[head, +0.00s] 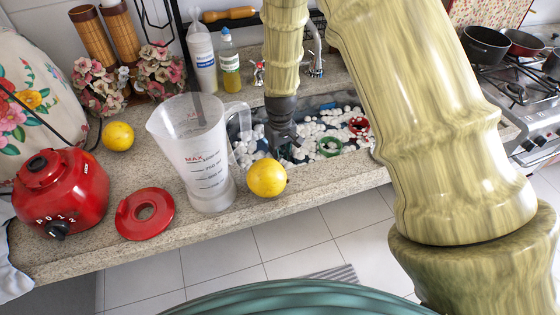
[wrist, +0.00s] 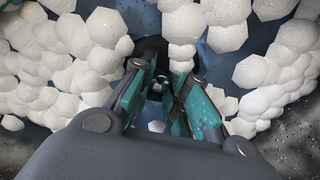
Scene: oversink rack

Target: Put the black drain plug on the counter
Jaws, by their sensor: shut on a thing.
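My gripper (head: 281,148) reaches down into the foam-filled sink (head: 318,120), among white suds. In the wrist view its teal-lined fingers (wrist: 160,80) are close together, shut on a small dark thing at their tips. This looks like the black drain plug (wrist: 152,47), but it is mostly hidden by the fingers and foam, so its outline is unclear. The speckled stone counter (head: 80,250) runs around the sink and along its front and left.
A clear measuring jug (head: 200,160) and a lemon (head: 267,178) stand close left of the sink. A red blender base (head: 60,190), red lid (head: 145,213) and second lemon (head: 118,136) are further left. Bottles (head: 230,65) stand behind. Bare counter shows along the front edge.

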